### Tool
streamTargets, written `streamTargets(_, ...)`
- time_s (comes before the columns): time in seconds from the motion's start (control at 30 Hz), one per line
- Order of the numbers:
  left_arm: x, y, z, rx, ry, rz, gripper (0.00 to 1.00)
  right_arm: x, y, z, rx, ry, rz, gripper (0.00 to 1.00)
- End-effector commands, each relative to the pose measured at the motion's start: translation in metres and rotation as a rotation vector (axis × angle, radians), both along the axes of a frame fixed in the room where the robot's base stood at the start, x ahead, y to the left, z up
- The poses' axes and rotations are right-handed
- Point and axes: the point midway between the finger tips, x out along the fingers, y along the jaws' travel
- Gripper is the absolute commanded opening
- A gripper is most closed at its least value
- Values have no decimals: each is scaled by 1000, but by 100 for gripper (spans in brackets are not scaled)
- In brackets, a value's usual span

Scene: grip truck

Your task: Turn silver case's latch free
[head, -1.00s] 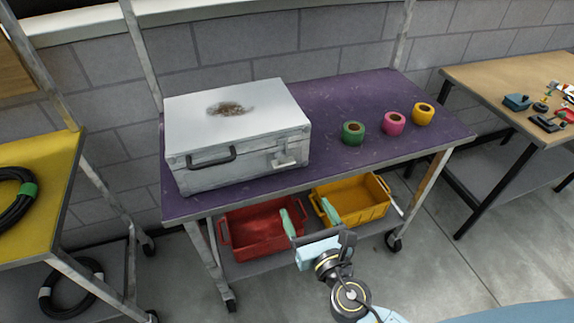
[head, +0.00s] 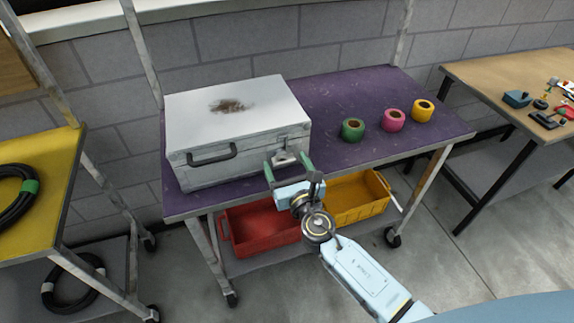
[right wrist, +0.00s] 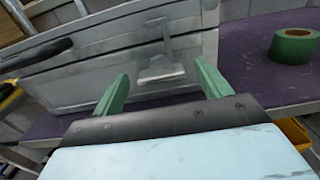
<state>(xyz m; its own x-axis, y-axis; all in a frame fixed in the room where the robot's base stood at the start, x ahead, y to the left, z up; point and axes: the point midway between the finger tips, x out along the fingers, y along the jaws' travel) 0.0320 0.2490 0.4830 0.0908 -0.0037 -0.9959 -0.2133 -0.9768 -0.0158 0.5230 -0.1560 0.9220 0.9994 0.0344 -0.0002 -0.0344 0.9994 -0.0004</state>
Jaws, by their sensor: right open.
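The silver case (head: 235,120) lies closed on the purple cart top, with a dark handle and a brown smudge on its lid. Its latch (head: 284,157) is on the front face, right of the handle; in the right wrist view the latch (right wrist: 161,66) shows as a metal plate with a narrow upright bar. My right gripper (head: 287,164) is open in front of the latch. In the right wrist view its green fingers (right wrist: 161,82) stand apart on either side of the latch, with nothing between them held. Contact cannot be told. My left gripper is not in view.
Green (head: 352,130), pink (head: 393,120) and yellow (head: 423,110) tape rolls stand on the purple top (head: 330,95), right of the case. A red bin (head: 255,228) and a yellow bin (head: 350,203) sit on the shelf below. A yellow table (head: 45,200) is at left.

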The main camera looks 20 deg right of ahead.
Motion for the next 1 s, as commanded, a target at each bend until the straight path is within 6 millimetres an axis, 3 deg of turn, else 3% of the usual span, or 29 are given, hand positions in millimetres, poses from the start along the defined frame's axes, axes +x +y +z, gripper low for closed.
streamTargets(0.23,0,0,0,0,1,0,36,0,0,0,1,0,0,74)
streamTargets(0.57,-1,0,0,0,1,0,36,0,0,0,0,0,0,32)
streamTargets(1.0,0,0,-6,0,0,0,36,0,-1,-1,107,4,0,32)
